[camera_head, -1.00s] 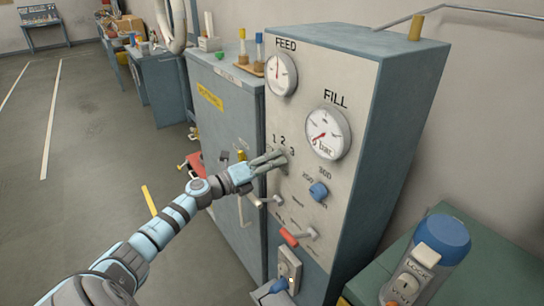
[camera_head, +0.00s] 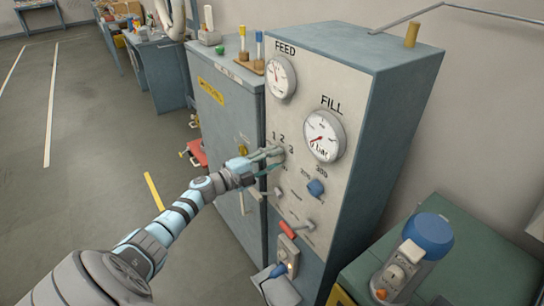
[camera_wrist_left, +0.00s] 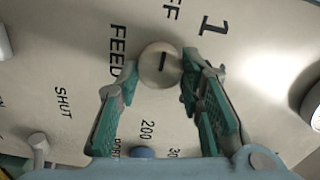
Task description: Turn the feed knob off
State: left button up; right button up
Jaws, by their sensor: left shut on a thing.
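The feed knob (camera_wrist_left: 160,64) is a round pale knob with a short dark mark on its face, on the cream panel (camera_head: 345,190). In the left wrist view, FEED, OFF and 1 are printed around it. My left gripper (camera_head: 272,155) is shut on the knob, with a green-padded finger on each side of it. I cannot tell exactly which label the mark points at. The FEED gauge (camera_head: 281,76) is above it. My right gripper is not in view.
The FILL gauge (camera_head: 323,136), a blue knob (camera_head: 316,187) and a red-handled lever (camera_head: 287,229) are on the same panel. A blue-topped canister (camera_head: 422,243) stands on the green bench at right. A grey cabinet (camera_head: 228,130) stands left of the panel. Open floor lies at left.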

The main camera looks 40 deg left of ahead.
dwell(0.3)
pick_arm(q)
jog(key=o, duration=1.2)
jog(key=shift+c, duration=0.2)
jog(key=v, duration=1.2)
